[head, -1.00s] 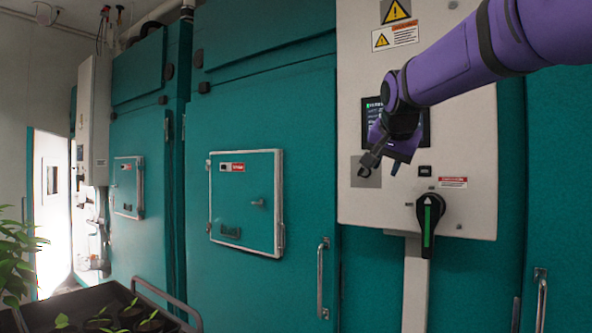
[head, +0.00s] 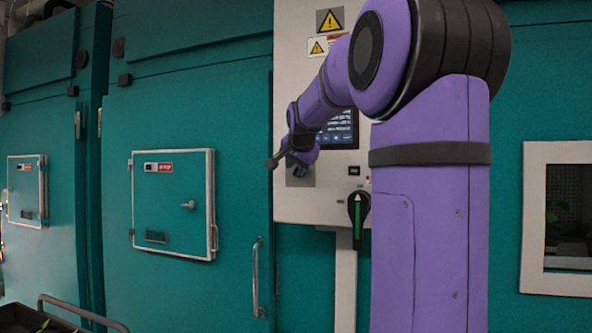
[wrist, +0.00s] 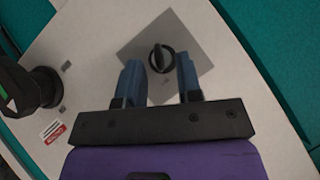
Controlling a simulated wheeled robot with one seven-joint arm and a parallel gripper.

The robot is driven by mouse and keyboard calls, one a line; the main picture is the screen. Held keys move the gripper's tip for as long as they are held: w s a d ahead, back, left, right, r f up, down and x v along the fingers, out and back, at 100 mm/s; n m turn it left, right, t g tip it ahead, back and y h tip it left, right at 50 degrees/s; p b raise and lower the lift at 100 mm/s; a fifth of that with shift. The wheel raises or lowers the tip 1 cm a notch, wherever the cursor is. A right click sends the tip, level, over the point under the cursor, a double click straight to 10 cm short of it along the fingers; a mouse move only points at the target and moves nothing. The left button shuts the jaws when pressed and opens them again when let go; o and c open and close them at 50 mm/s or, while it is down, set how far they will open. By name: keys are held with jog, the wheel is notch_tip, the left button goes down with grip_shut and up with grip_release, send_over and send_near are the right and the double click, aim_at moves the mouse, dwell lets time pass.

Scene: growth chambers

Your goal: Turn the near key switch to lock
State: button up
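The near key switch (wrist: 161,58) is a small black round switch with a raised key or grip. It sits on a square grey plate (wrist: 150,42) on the white control panel (wrist: 95,50). My gripper (wrist: 160,68) is open, its two blue fingers on either side of the switch in the wrist view. I cannot tell whether they touch it or how deep they reach. In the head view my gripper (head: 282,160) is in front of the grey plate (head: 300,177), and the switch is hidden there.
A black rotary handle with a green stripe (head: 358,215) sticks out low on the panel; it also shows in the wrist view (wrist: 40,88). A screen (head: 338,130) is above the plate. Teal chamber doors with a vertical handle (head: 257,278) stand left. A dark cart (head: 40,318) is lower left.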

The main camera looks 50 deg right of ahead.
jog(key=shift+x, duration=0.85)
grip_shut()
